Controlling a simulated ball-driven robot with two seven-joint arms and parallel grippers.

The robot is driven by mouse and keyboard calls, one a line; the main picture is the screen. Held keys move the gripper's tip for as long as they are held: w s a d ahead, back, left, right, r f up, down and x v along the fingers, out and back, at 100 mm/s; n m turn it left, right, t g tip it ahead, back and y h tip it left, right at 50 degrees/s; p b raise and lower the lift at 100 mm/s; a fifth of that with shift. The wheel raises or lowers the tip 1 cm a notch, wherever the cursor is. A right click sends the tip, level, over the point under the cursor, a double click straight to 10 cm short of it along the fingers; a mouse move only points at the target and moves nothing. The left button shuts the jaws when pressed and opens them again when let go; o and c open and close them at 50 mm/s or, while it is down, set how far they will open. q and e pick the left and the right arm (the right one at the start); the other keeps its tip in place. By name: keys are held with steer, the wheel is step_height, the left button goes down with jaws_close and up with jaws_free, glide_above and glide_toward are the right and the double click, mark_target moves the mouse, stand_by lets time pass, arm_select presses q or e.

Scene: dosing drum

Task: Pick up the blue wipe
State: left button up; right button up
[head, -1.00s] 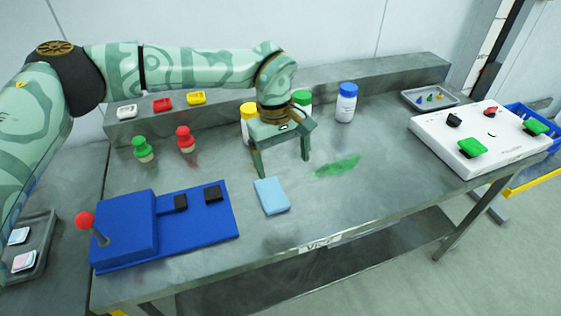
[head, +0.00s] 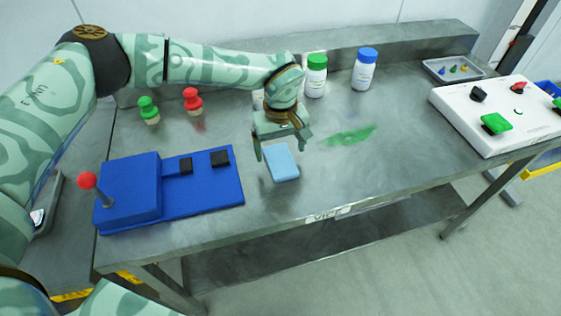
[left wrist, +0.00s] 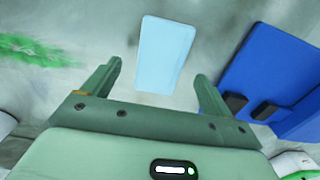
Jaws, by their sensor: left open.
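The blue wipe (head: 282,163) is a light blue rectangle lying flat on the metal table, right of the blue lever device. My left gripper (head: 281,154) is open and empty, just above and behind the wipe in the head view. In the left wrist view the wipe (left wrist: 165,54) lies ahead of the two fingertips (left wrist: 158,72), in line with the gap between them. I cannot tell whether a finger touches it. My right gripper is not in view.
A blue device (head: 128,190) with a red-knobbed lever stands to the left. A green smear (head: 350,135) is right of the wipe. Bottles with green (head: 316,75) and blue (head: 364,69) caps stand behind. A white panel (head: 500,115) is at the right.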

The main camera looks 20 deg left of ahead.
mark_target(280, 159)
arm_select(q)
step_height(280, 159, down, 3)
steer(key=shift+f+b, duration=0.2)
steer(key=shift+b, duration=0.1)
steer(key=shift+r, duration=0.1)
steer(key=shift+c, duration=0.6)
steer(key=c, duration=0.9)
steer(key=shift+r, duration=0.1)
steer(key=shift+a+r, duration=0.1)
steer(key=shift+r, duration=0.25)
step_height(280, 159, up, 3)
steer(key=shift+f+p, duration=0.2)
steer(key=shift+p, duration=0.4)
steer(key=s+d+r+p, duration=0.1)
steer(key=s+d+r, duration=0.1)
steer(key=s+r, duration=0.1)
steer(key=s+d+r+p, duration=0.1)
steer(key=s+d+r, duration=0.1)
steer(key=s, duration=0.3)
steer(key=s+d+r+p, duration=0.1)
steer(key=s+d+r, duration=0.1)
steer(key=s+r, duration=0.2)
steer(key=shift+s+d+r, duration=0.2)
steer(key=shift+d+r, duration=0.1)
steer(key=shift+d, duration=0.05)
